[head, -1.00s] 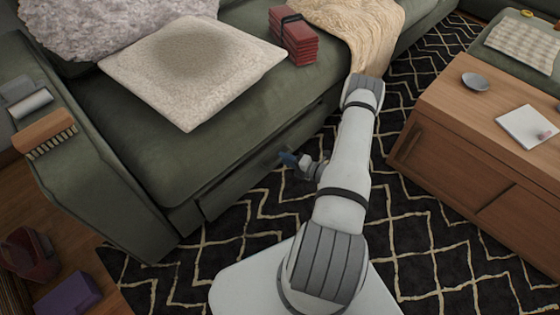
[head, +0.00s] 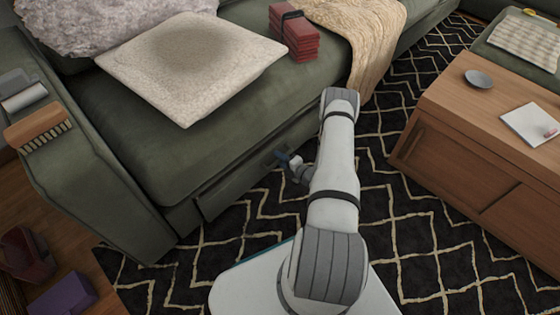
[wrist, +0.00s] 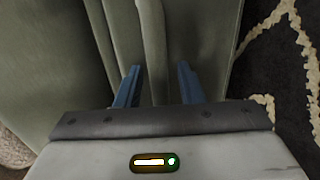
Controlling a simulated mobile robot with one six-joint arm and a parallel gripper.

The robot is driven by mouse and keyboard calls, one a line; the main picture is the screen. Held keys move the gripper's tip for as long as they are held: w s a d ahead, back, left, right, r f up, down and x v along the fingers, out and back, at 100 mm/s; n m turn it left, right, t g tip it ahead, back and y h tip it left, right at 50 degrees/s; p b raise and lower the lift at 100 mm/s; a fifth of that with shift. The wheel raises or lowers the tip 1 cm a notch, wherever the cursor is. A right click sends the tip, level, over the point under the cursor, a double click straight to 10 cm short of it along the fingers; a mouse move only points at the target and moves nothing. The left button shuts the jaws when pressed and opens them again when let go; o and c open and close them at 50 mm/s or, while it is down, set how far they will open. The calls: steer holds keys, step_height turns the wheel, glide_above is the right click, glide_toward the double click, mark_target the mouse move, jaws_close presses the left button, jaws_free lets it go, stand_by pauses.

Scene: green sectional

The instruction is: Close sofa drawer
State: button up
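The sofa drawer (head: 235,188) is a long, low green panel in the base of the green sofa (head: 130,125), below the seat cushion. It looks close to the sofa's base; I cannot tell how far it stands out. My gripper (head: 282,158) is at the drawer front, right of its middle, partly hidden by my own wrist. In the wrist view, the two blue fingers of my gripper (wrist: 159,82) are apart with nothing held between them. Green sofa surfaces and a darker green panel (wrist: 208,45) lie beyond the fingertips. I cannot tell whether they touch the panel.
A wooden coffee table (head: 480,150) stands to the right, with a dish and papers on it. A patterned black rug (head: 430,250) covers the floor between. A cushion (head: 190,65), red stack (head: 293,35) and throw blanket (head: 365,40) lie on the sofa.

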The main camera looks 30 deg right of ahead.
jaws_close()
stand_by(0.3)
stand_by(0.3)
